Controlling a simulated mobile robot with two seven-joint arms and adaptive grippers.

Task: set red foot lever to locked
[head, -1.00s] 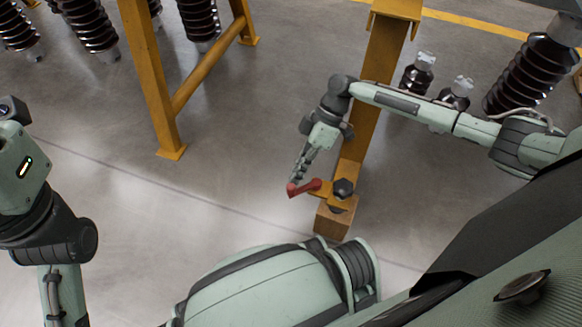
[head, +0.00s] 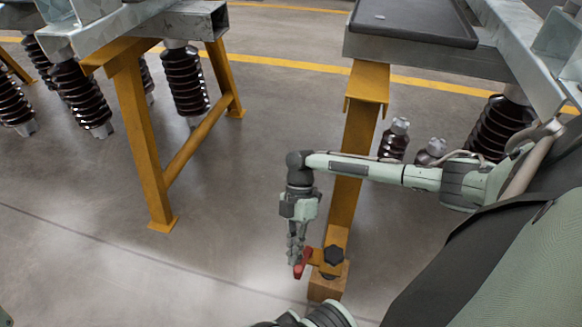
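The red foot lever (head: 304,262) sits low at the foot of a yellow post, on a small yellow bracket (head: 318,257) beside a dark knob (head: 334,255). Its red end points down and slightly left in the picture. My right gripper (head: 296,258) points down, with its fingers at the lever's left side. They overlap it in the picture, and I cannot tell whether they touch it or how far they are apart. No lock marking is readable. My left gripper is out of view.
Dark insulators (head: 393,140) stand behind my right arm. Floor between trestle and post is clear.

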